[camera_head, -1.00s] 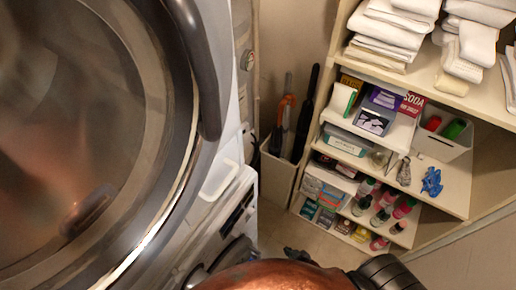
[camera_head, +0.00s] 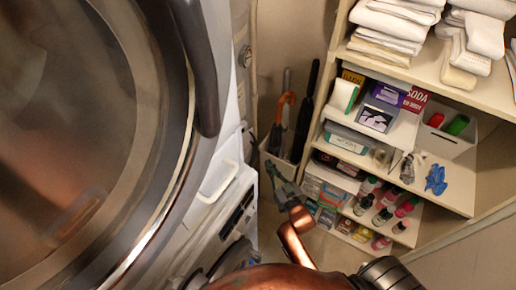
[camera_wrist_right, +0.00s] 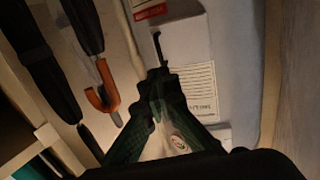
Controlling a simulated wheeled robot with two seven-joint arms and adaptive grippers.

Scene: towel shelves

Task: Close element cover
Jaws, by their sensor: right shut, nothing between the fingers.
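A front-loading machine with a large round glass door (camera_head: 70,150) fills the left of the head view. Its white side has a pale recessed piece (camera_head: 218,180) and a dark slotted strip (camera_head: 236,215); I cannot tell which part is the element cover. My right gripper (camera_head: 271,168) is in front of the shelf unit's left edge, to the right of the machine, shut and empty. In the right wrist view the right gripper (camera_wrist_right: 159,75) is in front of a pale panel (camera_wrist_right: 220,50) with a printed label (camera_wrist_right: 188,92). My left gripper is not in view.
An open-topped bin (camera_head: 275,160) with umbrellas stands between machine and shelves. An umbrella's wooden handle (camera_wrist_right: 103,97) is close left of the gripper in the wrist view. Shelves (camera_head: 450,180) at right hold towels (camera_head: 400,25), boxes and bottles. Some floor is free below.

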